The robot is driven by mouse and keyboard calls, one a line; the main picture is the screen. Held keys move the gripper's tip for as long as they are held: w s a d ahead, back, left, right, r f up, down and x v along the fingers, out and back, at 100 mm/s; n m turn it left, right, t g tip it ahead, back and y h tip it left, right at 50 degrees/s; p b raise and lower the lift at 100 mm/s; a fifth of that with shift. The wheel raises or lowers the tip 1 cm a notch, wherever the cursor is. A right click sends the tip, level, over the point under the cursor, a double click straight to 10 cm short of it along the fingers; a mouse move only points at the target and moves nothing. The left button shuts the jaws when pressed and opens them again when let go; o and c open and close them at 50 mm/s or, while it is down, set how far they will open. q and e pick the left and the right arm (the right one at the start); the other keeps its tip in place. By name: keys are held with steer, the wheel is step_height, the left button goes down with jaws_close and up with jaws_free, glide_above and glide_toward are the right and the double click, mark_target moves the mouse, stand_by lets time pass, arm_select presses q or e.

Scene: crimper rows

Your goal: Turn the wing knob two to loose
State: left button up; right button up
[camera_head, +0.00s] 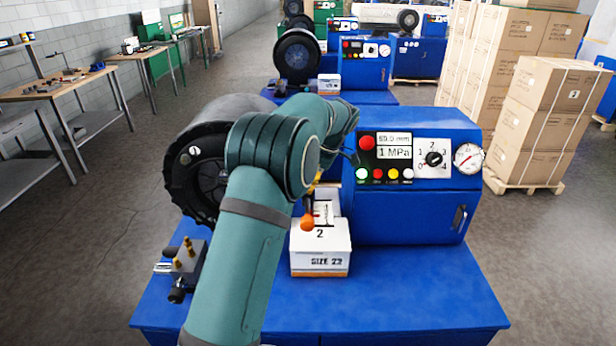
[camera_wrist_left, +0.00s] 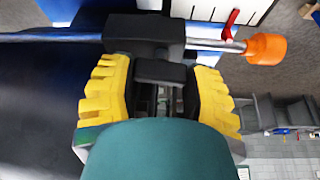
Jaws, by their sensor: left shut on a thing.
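The left arm comes up from the bottom of the head view and hides most of its gripper; only a bit of yellow finger shows. In the left wrist view my left gripper (camera_wrist_left: 161,74) has its yellow fingers on either side of a dark wing-like piece (camera_wrist_left: 160,72), which I take for the wing knob, and is shut on it. The piece sits below a black block (camera_wrist_left: 145,36) on a metal rod with an orange end (camera_wrist_left: 265,49). The orange end also shows in the head view (camera_head: 307,222), above a white box (camera_head: 320,261) marked 2. The knob's turn angle cannot be told.
A red pointer (camera_wrist_left: 230,24) stands by a white scale in the left wrist view. The blue machine (camera_head: 405,217) carries a dial (camera_head: 433,158) and a gauge (camera_head: 468,158). A small valve-like fitting (camera_head: 186,262) sits at the left. The blue table front (camera_head: 420,300) is bare.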

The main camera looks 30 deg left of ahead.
arm_select(q)
steer(key=shift+n+g+p, duration=0.3)
steer(key=shift+n+p, duration=0.05)
steer(key=shift+n, duration=0.45)
steer(key=o, duration=1.2)
steer(key=v, duration=1.2)
steer(key=shift+a, duration=0.25)
steer(key=shift+h, duration=0.3)
